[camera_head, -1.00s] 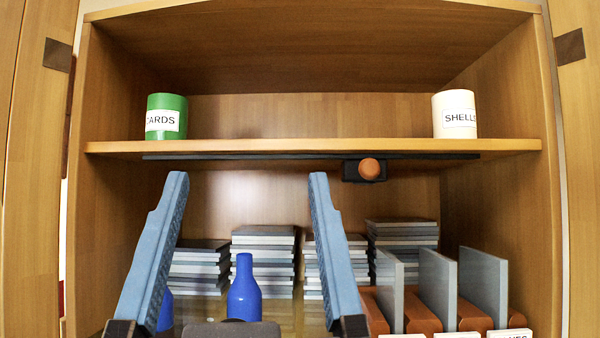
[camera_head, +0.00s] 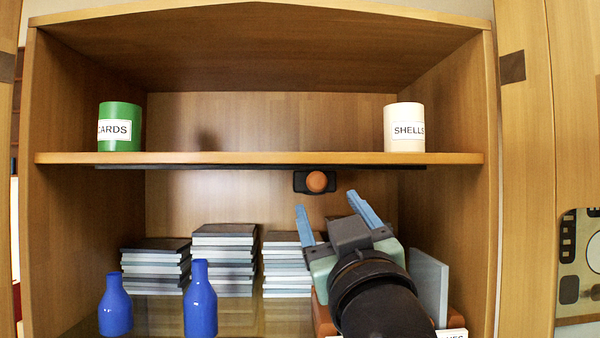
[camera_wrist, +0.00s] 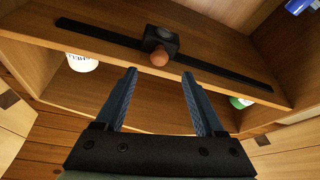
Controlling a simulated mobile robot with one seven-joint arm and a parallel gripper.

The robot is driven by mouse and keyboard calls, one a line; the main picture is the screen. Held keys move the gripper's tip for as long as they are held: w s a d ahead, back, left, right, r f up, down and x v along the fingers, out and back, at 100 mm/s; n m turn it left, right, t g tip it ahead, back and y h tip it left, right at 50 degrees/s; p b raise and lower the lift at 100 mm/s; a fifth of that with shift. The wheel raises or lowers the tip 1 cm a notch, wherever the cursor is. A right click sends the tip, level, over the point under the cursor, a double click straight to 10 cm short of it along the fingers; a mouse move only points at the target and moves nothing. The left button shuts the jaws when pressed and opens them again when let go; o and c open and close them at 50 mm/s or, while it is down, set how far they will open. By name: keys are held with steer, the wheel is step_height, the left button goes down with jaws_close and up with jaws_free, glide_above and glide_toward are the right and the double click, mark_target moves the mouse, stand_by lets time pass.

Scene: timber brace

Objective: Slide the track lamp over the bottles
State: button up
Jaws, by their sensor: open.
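The track lamp (camera_head: 316,181) is a small black block with an orange round knob. It hangs on a dark track (camera_head: 230,167) under the middle shelf, right of centre. It also shows in the wrist view (camera_wrist: 160,46), ahead of my fingers. Two blue bottles stand at the lower left, one (camera_head: 115,305) further left and one (camera_head: 200,300) nearer the middle, left of the lamp. My gripper (camera_head: 333,208) is open and empty, just below the lamp and apart from it. In the wrist view my gripper (camera_wrist: 159,75) has its blue fingers spread below the knob.
On the shelf (camera_head: 260,158) stand a green CARDS can (camera_head: 120,127) and a cream SHELLS can (camera_head: 404,127). Several stacks of grey slabs (camera_head: 224,260) stand behind the bottles. Upright grey panels (camera_head: 428,285) stand at the lower right, partly hidden by my arm.

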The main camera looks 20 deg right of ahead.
mark_target(318, 185)
steer(key=p+x, duration=0.3)
steer(key=x, duration=0.3)
steer(key=shift+w+r, duration=0.2)
steer(key=shift+w+d, duration=0.2)
steer(key=shift+w, duration=0.05)
steer(key=shift+a, duration=0.1)
steer(key=shift+c, duration=0.2)
jaws_close()
stand_by(0.8)
